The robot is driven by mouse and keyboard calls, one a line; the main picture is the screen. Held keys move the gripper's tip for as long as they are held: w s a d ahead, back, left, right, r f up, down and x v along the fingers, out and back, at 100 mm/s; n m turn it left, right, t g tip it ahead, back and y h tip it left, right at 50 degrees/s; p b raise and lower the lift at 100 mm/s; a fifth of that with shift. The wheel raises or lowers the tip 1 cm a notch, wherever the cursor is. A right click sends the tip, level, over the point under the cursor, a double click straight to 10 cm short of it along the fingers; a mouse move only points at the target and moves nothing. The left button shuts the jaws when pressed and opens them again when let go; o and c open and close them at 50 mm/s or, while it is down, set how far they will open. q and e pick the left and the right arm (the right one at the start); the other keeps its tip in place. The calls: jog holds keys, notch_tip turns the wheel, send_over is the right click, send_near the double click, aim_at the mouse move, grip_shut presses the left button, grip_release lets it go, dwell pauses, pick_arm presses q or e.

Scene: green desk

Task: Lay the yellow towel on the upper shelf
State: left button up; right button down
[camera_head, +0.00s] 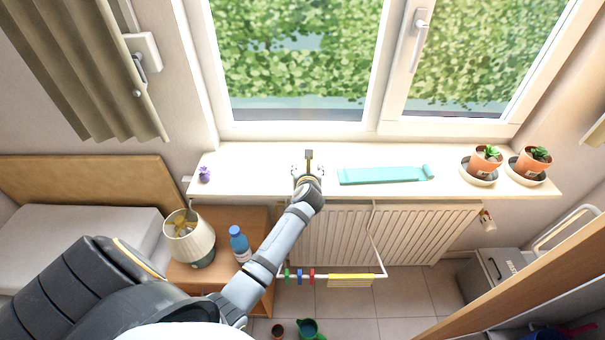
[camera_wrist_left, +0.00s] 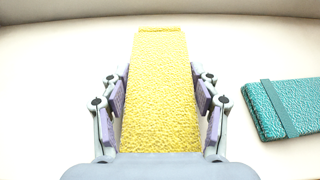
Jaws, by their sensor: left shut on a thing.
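My left gripper (camera_head: 308,172) is above the pale window sill (camera_head: 250,170), left of its middle. In the left wrist view the gripper (camera_wrist_left: 160,105) is shut on a yellow towel (camera_wrist_left: 160,85), with a finger on each side. The towel is a long folded strip reaching forward from the jaws over the pale surface. I cannot tell whether it touches that surface. In the head view the arm and gripper hide most of it. My right gripper is not in view.
A folded turquoise towel (camera_head: 383,175) lies right of the gripper, also in the wrist view (camera_wrist_left: 285,105). Potted plants (camera_head: 486,158) stand at the sill's right end, a purple item (camera_head: 204,174) at its left. Below, a yellow cloth (camera_head: 350,281) hangs on a rail by the radiator (camera_head: 415,236).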

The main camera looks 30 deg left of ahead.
pick_arm(q)
jog(key=shift+s+f, duration=0.1)
jog(key=shift+s, duration=0.1)
jog(key=o, duration=1)
jog(key=shift+d+r, duration=0.2)
jog(key=shift+r, duration=0.05)
jog(key=shift+o, duration=1.5)
jog(key=shift+a+f, duration=0.1)
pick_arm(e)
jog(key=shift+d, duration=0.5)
